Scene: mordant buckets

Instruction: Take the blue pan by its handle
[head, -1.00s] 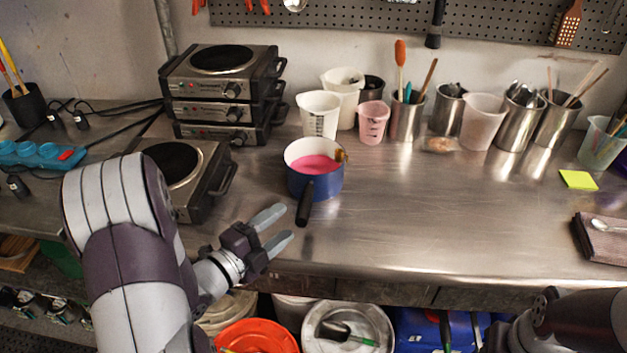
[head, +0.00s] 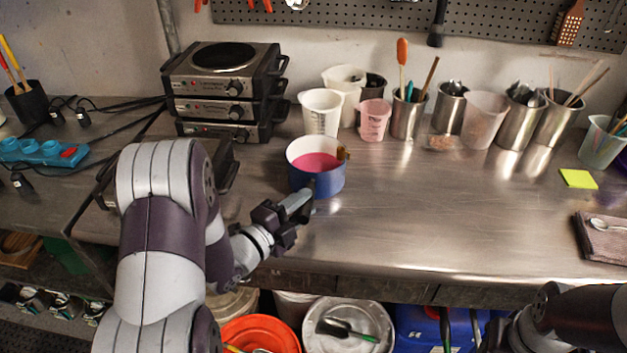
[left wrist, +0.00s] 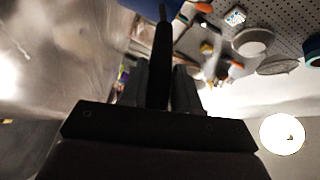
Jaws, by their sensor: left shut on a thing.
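The blue pan (head: 317,182) stands upright on the steel bench, with pink liquid inside and a brownish spot on its right rim. Its dark handle points toward me and is mostly hidden by my left gripper (head: 300,204) in the head view. My left gripper is shut on the handle, close to the pan's front wall. In the left wrist view the black handle (left wrist: 162,60) runs up between the two fingers, with a bit of the blue pan (left wrist: 134,5) at the top edge.
Stacked hot plates (head: 222,85) stand behind left of the pan. White measuring cups (head: 321,112) and a pink cup (head: 373,120) stand close behind it. Steel tins of tools line the back wall. The bench (head: 440,215) right of the pan is clear.

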